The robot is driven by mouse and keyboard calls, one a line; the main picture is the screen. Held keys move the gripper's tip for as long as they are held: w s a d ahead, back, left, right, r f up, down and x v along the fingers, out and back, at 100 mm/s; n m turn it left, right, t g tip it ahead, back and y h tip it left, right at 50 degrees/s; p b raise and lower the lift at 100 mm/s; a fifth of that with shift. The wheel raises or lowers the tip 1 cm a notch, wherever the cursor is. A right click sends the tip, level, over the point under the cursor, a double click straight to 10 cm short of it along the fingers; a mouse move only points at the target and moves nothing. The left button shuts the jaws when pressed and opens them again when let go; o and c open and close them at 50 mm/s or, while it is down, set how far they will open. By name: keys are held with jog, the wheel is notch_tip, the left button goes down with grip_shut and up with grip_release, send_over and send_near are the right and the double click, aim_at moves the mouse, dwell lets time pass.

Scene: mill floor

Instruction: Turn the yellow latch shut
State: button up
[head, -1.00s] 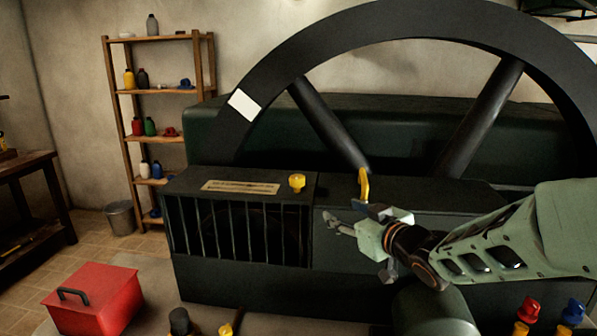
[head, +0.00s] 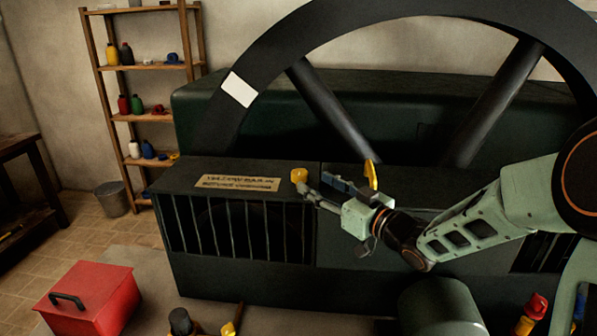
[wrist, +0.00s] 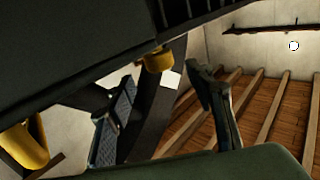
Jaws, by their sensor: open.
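On top of the dark machine housing are two yellow parts, and I cannot tell for sure which is the latch. An upright curved yellow lever (head: 371,175) stands behind my gripper, and a squat yellow knob (head: 299,176) sits near the grille. In the wrist view, the knob (wrist: 157,59) shows ahead, between the finger directions, and the lever (wrist: 25,145) is close at the lower left. My gripper (head: 315,186) is open and empty, its fingers pointing left toward the knob. The fingers (wrist: 162,80) are spread, with no clear contact.
The housing has a barred grille (head: 235,228) and a name plate (head: 237,183) on top. A large dark flywheel (head: 262,65) rises behind. A red toolbox (head: 95,300) and several bottles stand in front. A shelf (head: 142,64) and bucket (head: 112,198) are at the left.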

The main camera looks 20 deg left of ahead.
aim_at(305, 177)
jog(key=p+x, duration=0.1)
jog(key=x, duration=0.6)
jog(key=shift+w+a, duration=0.15)
jog(key=shift+a, duration=0.05)
jog(key=shift+c, duration=0.7)
jog(key=c, duration=1.1)
jog(key=shift+o, duration=0.2)
jog(key=shift+f, duration=0.1)
